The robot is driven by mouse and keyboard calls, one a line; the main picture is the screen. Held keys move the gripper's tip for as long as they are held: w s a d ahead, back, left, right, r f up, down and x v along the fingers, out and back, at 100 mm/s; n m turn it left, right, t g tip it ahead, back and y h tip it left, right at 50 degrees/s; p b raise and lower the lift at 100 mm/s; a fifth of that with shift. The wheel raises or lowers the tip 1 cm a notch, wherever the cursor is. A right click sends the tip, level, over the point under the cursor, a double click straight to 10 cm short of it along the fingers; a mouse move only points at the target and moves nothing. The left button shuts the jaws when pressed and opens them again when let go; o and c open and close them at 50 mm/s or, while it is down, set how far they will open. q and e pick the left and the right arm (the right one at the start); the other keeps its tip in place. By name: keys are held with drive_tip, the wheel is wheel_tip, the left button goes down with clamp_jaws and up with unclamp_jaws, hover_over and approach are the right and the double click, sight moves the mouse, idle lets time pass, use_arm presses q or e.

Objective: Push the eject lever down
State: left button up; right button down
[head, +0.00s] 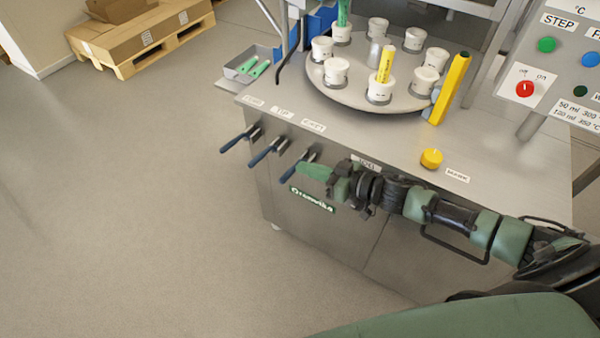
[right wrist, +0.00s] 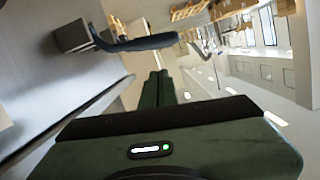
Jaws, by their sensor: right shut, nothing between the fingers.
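The eject lever (head: 292,172) is the right one of three blue-handled levers on the machine's front face, below a white label that seems to read EJECT (head: 313,126). Its handle slants out and down to the left. My right gripper (head: 302,169) comes in from the right with green fingers closed together and empty, close beside the lever. In the right wrist view the closed fingers (right wrist: 158,88) point ahead, and a blue lever handle (right wrist: 140,43) lies across above them with a visible gap. My left gripper is not in view.
Two similar levers (head: 268,151) (head: 241,138) stand to the left. Above is the steel top with a round turntable (head: 345,98) of white cups, a yellow knob (head: 431,158) and a control panel (head: 560,60). The floor to the left is clear up to a pallet (head: 140,40).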

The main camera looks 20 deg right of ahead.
sight(288, 174)
drive_tip(key=shift+w+a+f, duration=0.2)
drive_tip(key=shift+a+f, duration=0.1)
drive_tip(key=shift+f, duration=0.25)
drive_tip(key=shift+w+a+f, duration=0.25)
drive_tip(key=shift+f, duration=0.3)
drive_tip(key=shift+w+a+f, duration=0.2)
drive_tip(key=shift+a+f, duration=0.1)
drive_tip(key=shift+f, duration=0.25)
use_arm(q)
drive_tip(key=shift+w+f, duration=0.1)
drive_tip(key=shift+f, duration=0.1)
use_arm(e)
drive_tip(key=shift+s+a+f, duration=0.15)
drive_tip(key=shift+f, duration=0.1)
